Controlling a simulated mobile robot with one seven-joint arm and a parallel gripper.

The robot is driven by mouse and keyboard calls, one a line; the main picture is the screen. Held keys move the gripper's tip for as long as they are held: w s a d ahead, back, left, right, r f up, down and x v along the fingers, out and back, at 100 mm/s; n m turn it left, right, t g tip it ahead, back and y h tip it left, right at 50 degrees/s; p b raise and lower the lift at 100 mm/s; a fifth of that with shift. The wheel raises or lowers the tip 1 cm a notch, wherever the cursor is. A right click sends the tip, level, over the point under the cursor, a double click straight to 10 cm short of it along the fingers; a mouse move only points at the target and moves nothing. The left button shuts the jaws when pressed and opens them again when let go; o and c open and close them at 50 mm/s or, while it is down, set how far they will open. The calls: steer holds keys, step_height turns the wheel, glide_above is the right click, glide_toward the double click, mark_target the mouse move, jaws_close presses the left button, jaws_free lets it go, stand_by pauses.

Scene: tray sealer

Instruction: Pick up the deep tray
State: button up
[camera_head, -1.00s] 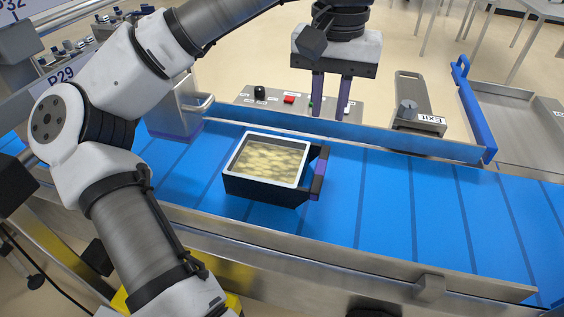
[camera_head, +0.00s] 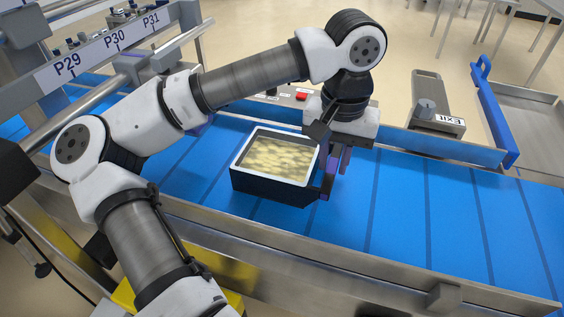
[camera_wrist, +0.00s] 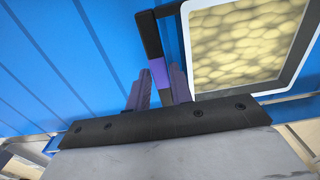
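The deep tray (camera_head: 268,186) is black with a pale rim and holds yellowish, lumpy food. It sits on the blue conveyor belt, and its dark handle with a purple section (camera_head: 327,182) is on its right side. In the wrist view the tray's rim (camera_wrist: 187,45) is at the upper right and the handle (camera_wrist: 152,40) runs down toward the fingers. My gripper (camera_head: 339,160) points down near the handle. In the wrist view my gripper (camera_wrist: 158,90) has its two purple fingers apart, one on each side of the handle's line. I see no contact; the height between them is unclear.
The blue belt (camera_head: 405,205) is clear to the right. A metal rail (camera_head: 300,255) runs along the near side and a blue guide (camera_head: 440,145) along the far side. Labelled posts are at upper left.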

steer(key=shift+s+f, duration=0.15)
steer(key=shift+f, duration=1.6)
jaws_close()
